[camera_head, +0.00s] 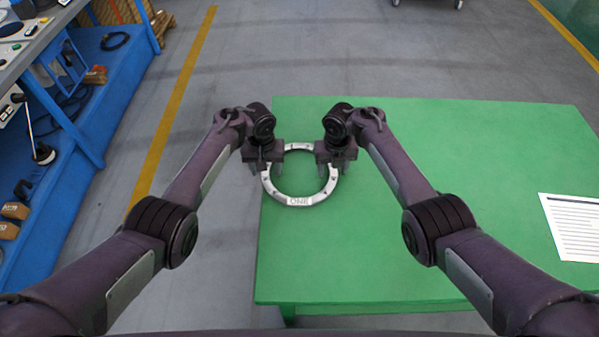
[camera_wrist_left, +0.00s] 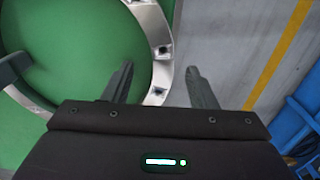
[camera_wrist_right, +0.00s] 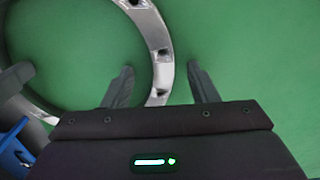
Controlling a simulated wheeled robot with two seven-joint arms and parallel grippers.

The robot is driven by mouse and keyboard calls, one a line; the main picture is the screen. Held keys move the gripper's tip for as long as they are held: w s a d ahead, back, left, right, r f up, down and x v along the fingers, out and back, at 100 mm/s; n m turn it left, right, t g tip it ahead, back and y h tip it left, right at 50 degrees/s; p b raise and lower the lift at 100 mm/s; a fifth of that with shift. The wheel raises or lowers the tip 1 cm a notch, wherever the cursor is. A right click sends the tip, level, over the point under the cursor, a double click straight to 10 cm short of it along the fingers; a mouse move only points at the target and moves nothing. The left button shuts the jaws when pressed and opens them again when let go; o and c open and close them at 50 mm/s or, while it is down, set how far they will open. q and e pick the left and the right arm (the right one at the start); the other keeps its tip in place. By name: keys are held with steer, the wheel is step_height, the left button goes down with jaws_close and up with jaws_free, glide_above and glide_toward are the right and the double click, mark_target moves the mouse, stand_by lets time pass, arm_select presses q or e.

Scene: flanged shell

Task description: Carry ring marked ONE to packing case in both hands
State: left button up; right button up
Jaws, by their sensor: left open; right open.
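The metal ring marked ONE (camera_head: 299,201) lies flat at the left edge of the green table (camera_head: 420,270), its lettering on the near side. In the left wrist view, the ring (camera_wrist_left: 158,50) runs between the fingers of my open left gripper (camera_wrist_left: 160,88), near the table edge. In the right wrist view, the ring (camera_wrist_right: 160,60) likewise passes between the fingers of my open right gripper (camera_wrist_right: 162,86). In the head view, the left gripper (camera_head: 264,180) and right gripper (camera_head: 332,180) stand over opposite sides of the ring. No packing case is identifiable.
A white printed sheet (camera_head: 574,226) lies at the table's right side. A blue workbench (camera_head: 75,130) with tools and small boxes stands at the left. Grey floor with a yellow line (camera_head: 175,120) separates it from the table. Most of the tabletop is clear.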

arm_select(q)
jaws_close()
arm_select(e)
jaws_close()
stand_by(0.9)
arm_select(q)
steer(key=shift+w+r, duration=0.15)
steer(key=shift+r, duration=0.15)
arm_select(e)
steer(key=shift+w+r, duration=0.1)
steer(key=shift+r, duration=0.2)
